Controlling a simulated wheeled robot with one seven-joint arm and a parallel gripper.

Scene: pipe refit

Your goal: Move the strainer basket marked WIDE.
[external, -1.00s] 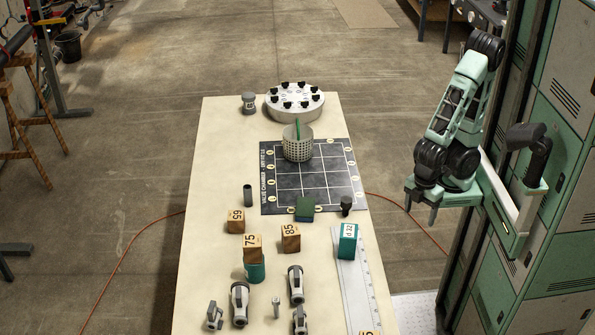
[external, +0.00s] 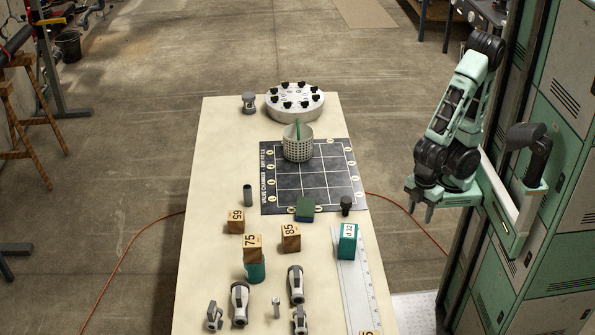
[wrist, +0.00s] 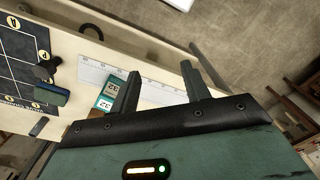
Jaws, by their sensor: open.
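The basket is not in the wrist view.
A round grey flange with black knobs (external: 295,102) stands behind the mat. Numbered wooden blocks (external: 291,238), a teal block (external: 347,241), a ruler (external: 357,283) and several grey fittings (external: 240,302) occupy the near table. A green-blue block (external: 305,208) lies at the mat's near edge.

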